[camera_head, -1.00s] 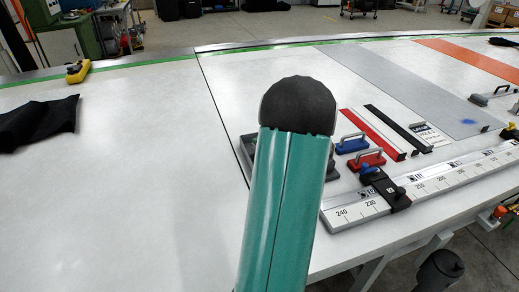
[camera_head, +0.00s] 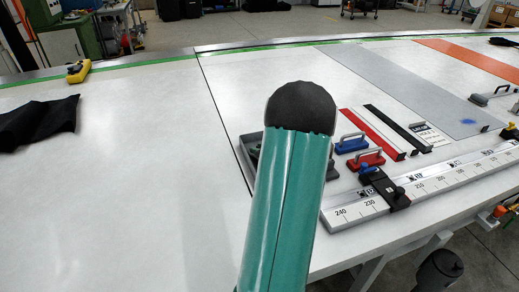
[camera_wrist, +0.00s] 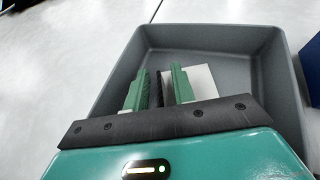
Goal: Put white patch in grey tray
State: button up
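The grey tray (camera_wrist: 235,42) fills much of the wrist view, and I look down into it. A white patch (camera_wrist: 204,80) is inside the tray's outline, just behind and to the right of the right finger; it appears to lie on the tray floor. My gripper (camera_wrist: 160,80) has two green fingers standing apart over the tray, with a dark strip between them. It looks open, with no white patch between its fingertips. In the head view my arm hides most of the tray (camera_head: 248,150), and the gripper and patch do not show.
Blue-based (camera_head: 352,145) and red-based (camera_head: 367,161) handles stand right of my arm, near red and black strips. A ruler rail (camera_head: 345,212) runs along the table's front edge. A black cloth (camera_head: 40,122) and yellow tool (camera_head: 78,70) lie left. The left tabletop is mostly clear.

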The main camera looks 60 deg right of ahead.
jog(key=shift+r, duration=0.2)
jog(key=v, duration=1.2)
jog(key=w+a+r+n+g+y, duration=0.1)
jog(key=w+a+r+n+y, duration=0.2)
jog(key=w+a+n, duration=0.5)
jog(key=w+a+r+n+g+y, duration=0.1)
jog(key=w+a+r+n+y, duration=0.2)
jog(key=a, duration=0.8)
jog(key=w+a+r+n+g+y, duration=0.25)
jog(key=w+a+n, duration=0.4)
jog(key=a, duration=0.35)
jog(key=s+a+r+n+g+h, duration=0.1)
jog(key=s+a+n, duration=0.3)
jog(key=a+n, duration=0.7)
jog(key=s+a+r+n+g+h, duration=0.1)
jog(key=s+a+r+n+h, duration=0.1)
jog(key=a+n, duration=1)
jog(key=s+r, duration=0.1)
jog(key=s, duration=0.1)
jog(key=shift+s, duration=0.3)
